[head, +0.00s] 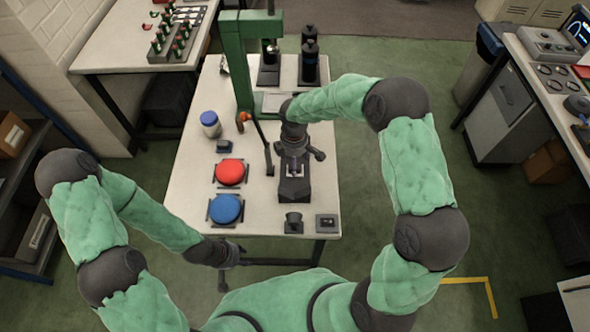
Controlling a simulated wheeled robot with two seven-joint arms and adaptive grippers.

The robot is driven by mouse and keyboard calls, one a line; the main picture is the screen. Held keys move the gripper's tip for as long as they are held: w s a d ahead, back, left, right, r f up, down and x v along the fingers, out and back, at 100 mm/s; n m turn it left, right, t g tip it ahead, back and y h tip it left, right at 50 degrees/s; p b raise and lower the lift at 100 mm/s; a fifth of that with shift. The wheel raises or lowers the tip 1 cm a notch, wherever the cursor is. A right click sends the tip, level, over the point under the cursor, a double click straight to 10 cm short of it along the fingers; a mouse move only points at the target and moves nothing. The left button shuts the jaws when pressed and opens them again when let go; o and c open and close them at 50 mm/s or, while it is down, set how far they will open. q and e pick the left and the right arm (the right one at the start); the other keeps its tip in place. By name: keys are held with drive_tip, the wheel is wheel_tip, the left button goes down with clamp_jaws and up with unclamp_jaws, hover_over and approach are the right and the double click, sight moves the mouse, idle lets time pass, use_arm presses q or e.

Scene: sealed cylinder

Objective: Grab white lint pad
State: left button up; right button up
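A small pale patch (296,169) shows at the top of a black block-shaped fixture (294,190) on the white table. It may be the white lint pad, but it is too small and too covered to be sure. My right gripper (294,162) points down directly over this fixture and partly hides it. I cannot tell whether its fingers are open, shut or touching the pale patch. My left gripper (223,282) hangs low in front of the table's near edge, away from the fixture. Nothing shows in it, and its finger gap is unclear.
A red button (230,172), a blue button (226,208) and a blue-lidded jar (210,124) stand left of the fixture. A green post (236,65) rises behind. A black cup (293,222) and a small square block (326,223) sit at the near edge.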

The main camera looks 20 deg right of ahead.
sight(299, 167)
wheel_tip(299, 167, down, 4)
drive_tip(key=shift+f+b, duration=0.1)
drive_tip(key=shift+b, duration=0.35)
drive_tip(key=shift+a, duration=0.1)
drive_tip(key=c, duration=1.3)
drive_tip(key=shift+s, duration=0.1)
